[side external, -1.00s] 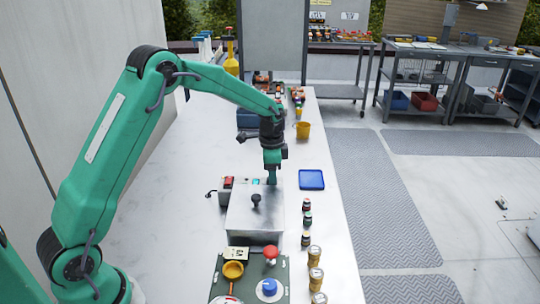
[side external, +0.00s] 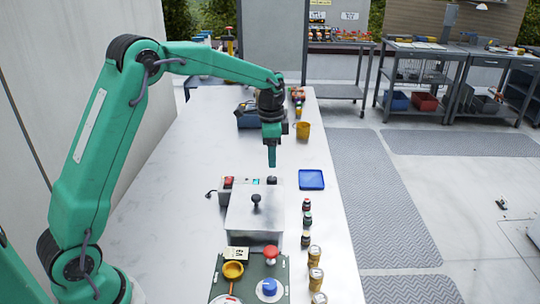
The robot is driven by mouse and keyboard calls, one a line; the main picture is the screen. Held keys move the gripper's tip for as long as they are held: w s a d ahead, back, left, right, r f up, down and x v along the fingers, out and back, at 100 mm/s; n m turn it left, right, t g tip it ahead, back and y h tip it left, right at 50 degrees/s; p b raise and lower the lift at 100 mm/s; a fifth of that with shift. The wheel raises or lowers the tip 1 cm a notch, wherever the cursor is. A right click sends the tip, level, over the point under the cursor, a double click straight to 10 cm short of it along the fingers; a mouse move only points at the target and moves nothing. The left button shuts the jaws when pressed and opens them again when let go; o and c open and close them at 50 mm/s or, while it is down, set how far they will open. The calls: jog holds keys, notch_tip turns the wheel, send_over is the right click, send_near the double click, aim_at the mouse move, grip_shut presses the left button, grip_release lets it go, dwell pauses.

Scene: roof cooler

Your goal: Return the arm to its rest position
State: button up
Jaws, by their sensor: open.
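My gripper (side external: 272,160) hangs from my green arm, pointing down above the back edge of a metal box (side external: 255,218). It is apart from everything and nothing shows between its fingers. The box has a black knob (side external: 256,199) on its lid. A control panel at the back of the box has a red switch (side external: 228,182) at its left and a black knob (side external: 272,180) at its right, just below the gripper.
A blue tray (side external: 312,179) lies right of the box. Small jars (side external: 307,220) and lidded jars (side external: 315,256) line the right edge. A dark green board (side external: 278,290) with a red knob (side external: 271,252) is in front. A yellow cup (side external: 303,130) stands behind. The table's left (side external: 160,180) is clear.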

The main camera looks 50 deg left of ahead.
jog(key=shift+r, duration=0.1)
jog(key=s+d+r+n+t, duration=0.3)
jog(key=s+r+n, duration=0.1)
jog(key=s+r, duration=0.85)
jog(key=s+d+f+n+t, duration=0.1)
jog(key=s+n, duration=0.1)
jog(key=s, duration=0.6)
jog(key=s+d+f+n+t, duration=0.1)
jog(key=s+n, duration=0.1)
jog(key=s, duration=0.7)
jog(key=shift+s+d+f, duration=0.2)
jog(key=shift+d+f, duration=0.05)
